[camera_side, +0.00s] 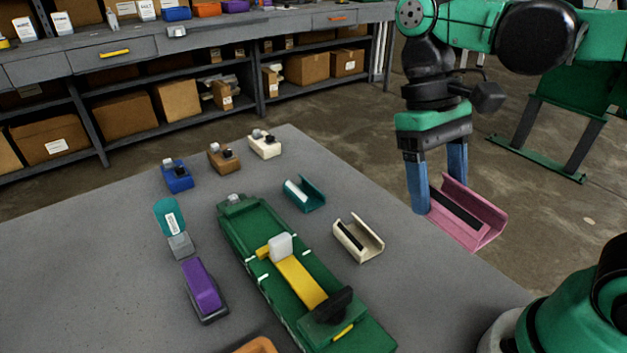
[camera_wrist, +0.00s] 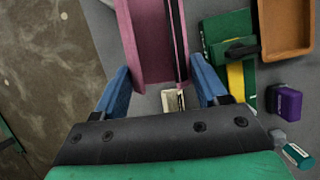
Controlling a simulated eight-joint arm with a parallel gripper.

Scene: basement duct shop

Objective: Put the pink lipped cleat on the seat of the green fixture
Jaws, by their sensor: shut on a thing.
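The pink lipped cleat (camera_side: 482,213) is a long open channel with a dark strip inside. My gripper (camera_side: 438,198) is shut on it, with blue fingers at its near end, and holds it up at the right of the grey table. In the wrist view the cleat (camera_wrist: 150,45) extends forward from between the fingers (camera_wrist: 163,85). The green fixture (camera_side: 247,232) lies on the table to the left, apart from the cleat. A yellow bar (camera_side: 300,280) with a white block (camera_side: 280,247) lies along its middle, and a black knob (camera_side: 333,304) stands at its near end.
A cream channel (camera_side: 360,240) and a teal channel (camera_side: 304,193) lie right of the fixture. Blue (camera_side: 176,176), brown (camera_side: 223,158) and white (camera_side: 264,145) blocks sit behind. An orange-brown tray (camera_wrist: 287,28) is beside the fixture.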

